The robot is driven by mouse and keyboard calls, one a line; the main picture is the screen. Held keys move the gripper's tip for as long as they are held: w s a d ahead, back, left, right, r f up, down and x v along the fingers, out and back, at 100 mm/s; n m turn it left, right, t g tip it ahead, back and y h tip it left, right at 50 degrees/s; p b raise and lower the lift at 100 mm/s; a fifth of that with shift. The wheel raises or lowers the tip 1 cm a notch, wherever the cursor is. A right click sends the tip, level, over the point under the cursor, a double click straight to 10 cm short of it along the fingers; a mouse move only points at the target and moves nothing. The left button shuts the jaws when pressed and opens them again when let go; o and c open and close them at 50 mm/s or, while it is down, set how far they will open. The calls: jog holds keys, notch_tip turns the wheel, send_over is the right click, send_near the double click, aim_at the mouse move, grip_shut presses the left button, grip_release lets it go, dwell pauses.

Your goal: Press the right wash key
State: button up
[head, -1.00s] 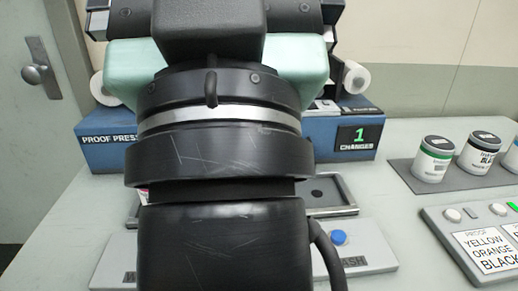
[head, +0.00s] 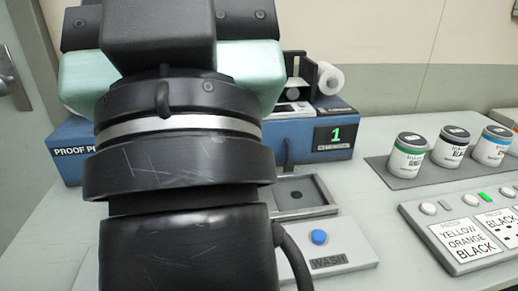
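The right wash key is a round blue button (head: 319,237) on a light grey panel (head: 352,246) in the lower middle of the head view. The label WASH (head: 328,262) is on the panel in front of it. The key stands raised and nothing visible touches it. My black and mint arm fills the left and centre of the view, left of the key. My gripper's fingertips do not show. The left part of the wash panel is hidden behind my arm.
A blue proof press (head: 318,138) with a display reading 1 (head: 336,136) stands behind. A grey tray (head: 322,203) lies between it and the key. Several ink cans stand on a dark mat (head: 395,178) at right, behind a panel of colour labels (head: 418,217).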

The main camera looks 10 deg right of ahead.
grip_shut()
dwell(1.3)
